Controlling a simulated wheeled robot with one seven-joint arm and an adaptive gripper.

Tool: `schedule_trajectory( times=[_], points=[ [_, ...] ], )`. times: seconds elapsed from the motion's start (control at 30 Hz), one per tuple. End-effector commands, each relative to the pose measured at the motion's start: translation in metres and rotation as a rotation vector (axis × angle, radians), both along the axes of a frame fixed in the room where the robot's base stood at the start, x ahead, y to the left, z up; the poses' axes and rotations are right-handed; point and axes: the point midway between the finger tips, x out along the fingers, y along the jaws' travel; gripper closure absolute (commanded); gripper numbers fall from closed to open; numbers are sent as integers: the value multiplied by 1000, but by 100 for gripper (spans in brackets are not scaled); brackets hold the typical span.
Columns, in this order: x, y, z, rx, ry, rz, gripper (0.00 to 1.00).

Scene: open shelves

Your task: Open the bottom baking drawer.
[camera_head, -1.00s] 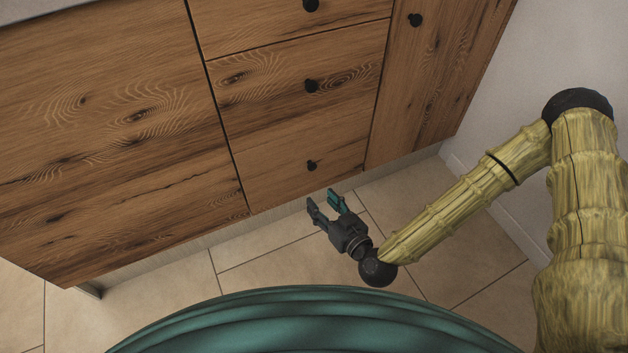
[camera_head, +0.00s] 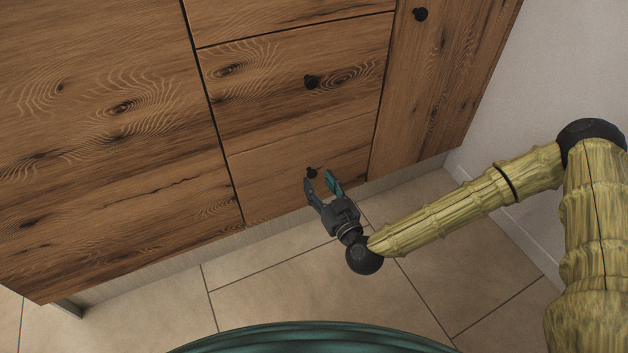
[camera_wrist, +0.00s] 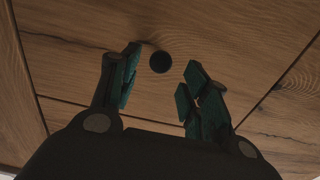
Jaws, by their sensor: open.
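The bottom drawer (camera_head: 270,185) is a wooden front low in the middle column of the cabinet, and it looks closed. Its small round black knob (camera_head: 311,173) is near the centre of the front. My gripper (camera_head: 319,183) is open, with its fingertips close to the knob at the drawer front. In the wrist view the knob (camera_wrist: 160,62) shows between and just beyond the two teal-padded fingers (camera_wrist: 160,85), a little nearer the left one. I cannot tell whether either finger touches it. Nothing is held.
Another drawer with a black knob (camera_head: 311,82) is above. A tall wooden panel with a knob (camera_head: 420,14) is to the right, and a wide wooden panel (camera_head: 100,130) to the left. The tiled floor (camera_head: 270,285) in front is clear. A pale wall (camera_head: 540,90) stands at the right.

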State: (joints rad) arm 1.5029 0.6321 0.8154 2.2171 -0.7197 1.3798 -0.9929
Motion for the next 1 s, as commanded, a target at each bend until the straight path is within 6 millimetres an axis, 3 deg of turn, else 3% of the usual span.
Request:
schedule_trajectory(
  times=[0.3,0.67,0.77,0.93,1.0],
  points=[
    [31,15,-1,0,0,0,54],
    [35,17,0,0,1,0,54],
    [35,17,0,0,1,0,67],
    [35,17,0,0,1,0,98],
    [35,17,0,0,1,0,100]
  ],
)
